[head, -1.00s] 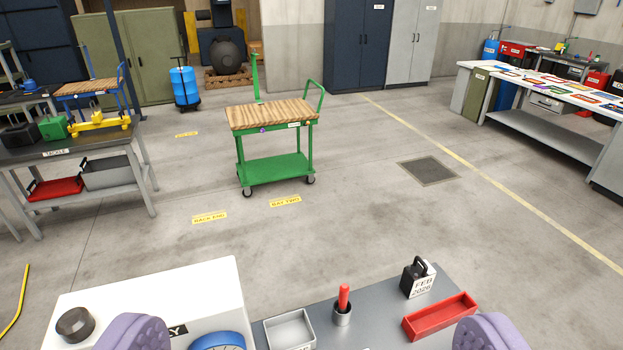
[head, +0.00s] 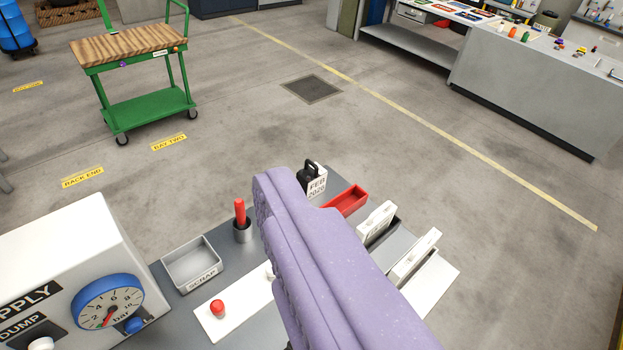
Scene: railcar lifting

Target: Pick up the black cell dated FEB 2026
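The black cell (head: 307,174) has a handle on top and a white label reading FEB 2026. It stands upright at the far edge of the grey bench top, just beyond and right of the tip of my gripper (head: 275,185). My gripper shows as one large purple padded shape rising from the bottom centre. It partly covers the lower left of the cell. I cannot tell whether it touches the cell, or how far apart the fingers are.
A red tray (head: 346,200) is right of the cell, with white-faced units (head: 376,222) nearer. A grey scrap bin (head: 192,264), a red-handled tool in a cup (head: 241,222) and a white gauge box (head: 60,255) are left. A green cart (head: 150,108) stands on the floor beyond.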

